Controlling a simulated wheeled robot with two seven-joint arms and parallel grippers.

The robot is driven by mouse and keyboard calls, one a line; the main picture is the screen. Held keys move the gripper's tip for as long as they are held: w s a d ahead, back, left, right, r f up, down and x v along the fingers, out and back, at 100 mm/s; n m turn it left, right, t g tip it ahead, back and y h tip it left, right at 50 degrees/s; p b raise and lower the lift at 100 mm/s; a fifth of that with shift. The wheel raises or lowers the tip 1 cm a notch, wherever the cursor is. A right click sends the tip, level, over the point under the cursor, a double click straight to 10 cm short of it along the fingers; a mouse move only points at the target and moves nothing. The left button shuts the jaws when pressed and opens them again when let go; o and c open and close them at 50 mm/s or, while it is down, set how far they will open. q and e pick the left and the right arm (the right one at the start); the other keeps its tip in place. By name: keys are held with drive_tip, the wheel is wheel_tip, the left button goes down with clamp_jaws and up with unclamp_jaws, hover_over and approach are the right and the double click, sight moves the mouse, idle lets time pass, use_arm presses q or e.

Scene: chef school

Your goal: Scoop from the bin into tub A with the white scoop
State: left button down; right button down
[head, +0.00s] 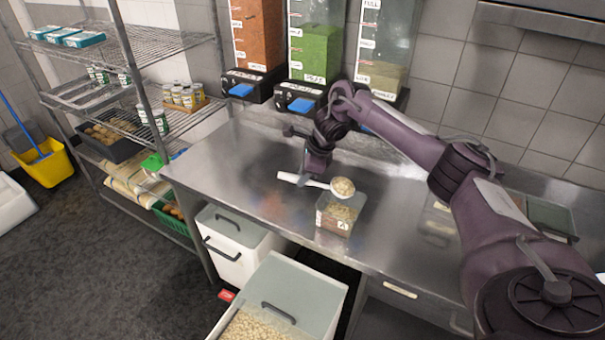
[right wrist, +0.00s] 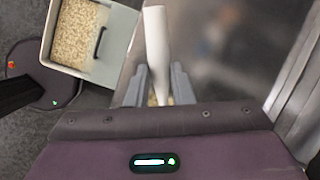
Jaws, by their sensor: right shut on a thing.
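My right gripper (head: 313,180) is shut on the handle of the white scoop (head: 291,178). The scoop's bowl is heaped with pale pieces (head: 342,186) and is over the clear tub A (head: 333,226), near its back rim. The tub stands on the steel counter with a label on its front and pale contents inside. In the right wrist view the scoop's handle (right wrist: 156,38) sits between the fingers (right wrist: 157,88); its bowl is mostly hidden. The bin (head: 318,293) is below the counter's front edge, partly open, with pale pieces in it. It also shows in the right wrist view (right wrist: 118,40). My left gripper is out of view.
A closed white bin (head: 232,264) stands left of the open one. Dispensers (head: 320,45) hang on the wall behind the counter (head: 225,165). A wire shelf (head: 165,45) with goods is at left. The counter left of the tub is clear.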

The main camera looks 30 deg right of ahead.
drive_tip(key=shift+s+d+r+t+b, duration=0.15)
drive_tip(key=shift+s+t+b, duration=0.15)
drive_tip(key=shift+t, duration=0.3)
drive_tip(key=shift+r+t+b, duration=0.25)
drive_tip(key=shift+t+b, duration=0.35)
drive_tip(key=shift+b, duration=0.4)
drive_tip(key=b, duration=0.1)
drive_tip(key=m+t+b, duration=0.1)
drive_tip(key=b, duration=0.1)
drive_tip(key=shift+s+d+r, duration=0.1)
drive_tip(key=shift+d+r, duration=0.1)
drive_tip(key=shift+r, duration=0.1)
drive_tip(key=t+b, duration=0.1)
drive_tip(key=b, duration=0.1)
drive_tip(key=t+b, duration=0.1)
drive_tip(key=b, duration=0.1)
drive_tip(key=r+h+b, duration=0.1)
drive_tip(key=b, duration=0.1)
drive_tip(key=shift+s+d+m+t, duration=0.25)
drive_tip(key=shift+m+t, duration=0.15)
drive_tip(key=shift+s+d+r+m+t+h+b, duration=0.35)
drive_tip(key=shift+m+t+h+b, duration=0.3)
drive_tip(key=shift+b, duration=1.55)
drive_tip(key=shift+d+r+m+t+h+b, duration=0.1)
drive_tip(key=shift+r+m+t+h+b, duration=0.55)
drive_tip(key=shift+b, duration=1.6)
drive_tip(key=shift+s+d+r+m+t+h+b, duration=0.35)
drive_tip(key=shift+t+b, duration=0.45)
drive_tip(key=shift+b, duration=1.4)
